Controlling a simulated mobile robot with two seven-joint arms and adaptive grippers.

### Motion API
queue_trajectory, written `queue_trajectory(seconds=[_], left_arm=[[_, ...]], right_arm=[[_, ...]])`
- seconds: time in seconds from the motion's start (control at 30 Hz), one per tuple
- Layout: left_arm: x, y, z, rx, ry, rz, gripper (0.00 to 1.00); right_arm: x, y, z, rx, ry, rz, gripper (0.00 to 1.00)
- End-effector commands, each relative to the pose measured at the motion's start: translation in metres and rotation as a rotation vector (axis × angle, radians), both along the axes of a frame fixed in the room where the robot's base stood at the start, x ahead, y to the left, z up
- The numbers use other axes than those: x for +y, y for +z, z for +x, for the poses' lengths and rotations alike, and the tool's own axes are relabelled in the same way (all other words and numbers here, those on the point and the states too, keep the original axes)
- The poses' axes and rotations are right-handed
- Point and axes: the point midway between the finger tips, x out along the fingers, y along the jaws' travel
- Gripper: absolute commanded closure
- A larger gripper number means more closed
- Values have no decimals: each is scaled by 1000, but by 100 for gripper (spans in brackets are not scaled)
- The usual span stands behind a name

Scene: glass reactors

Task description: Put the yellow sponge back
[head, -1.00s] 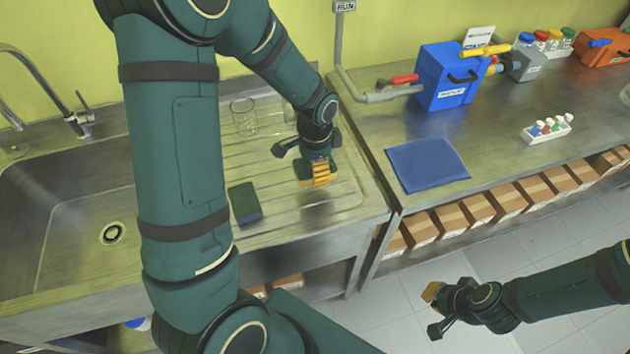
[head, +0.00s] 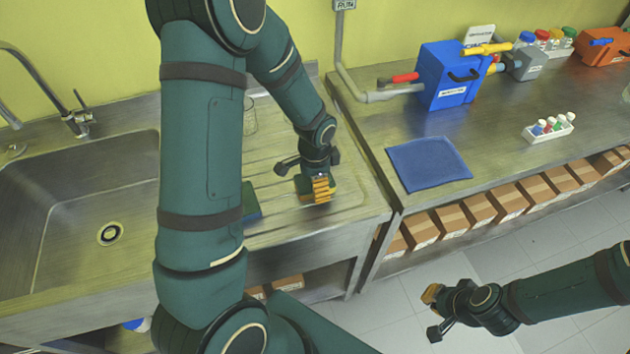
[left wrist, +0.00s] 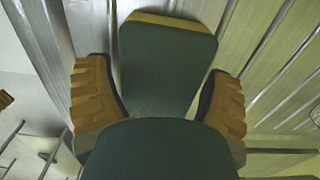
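The yellow sponge (left wrist: 166,70) has a dark green face and a yellow edge. In the head view my left gripper (head: 318,188) is low over the right part of the draining board; the sponge is mostly hidden there. My right gripper (head: 433,312) hangs over the floor at lower right, apart from everything; its finger gap is unclear.
A dark green block (head: 252,203) lies on the draining board (head: 340,215), partly behind my left arm. A clear glass (head: 250,118) stands behind. The sink (head: 60,220) is at left. A blue cloth (head: 428,164), a vial rack (head: 548,130) and a blue box (head: 447,76) occupy the right bench.

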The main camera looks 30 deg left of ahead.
Motion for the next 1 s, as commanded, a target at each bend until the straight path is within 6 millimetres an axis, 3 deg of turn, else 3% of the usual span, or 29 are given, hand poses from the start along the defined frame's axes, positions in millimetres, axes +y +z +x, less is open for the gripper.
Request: queue_trajectory(seconds=[0.43,0.8,1.0], left_arm=[[0,11,1,-4,0,0,0],[0,85,1,-5,0,0,0],[0,113,0,-3,0,0,0]], right_arm=[[0,5,1,-2,-2,0,100],[-1,16,1,-4,-2,2,100],[-1,20,1,-4,-2,3,100]])
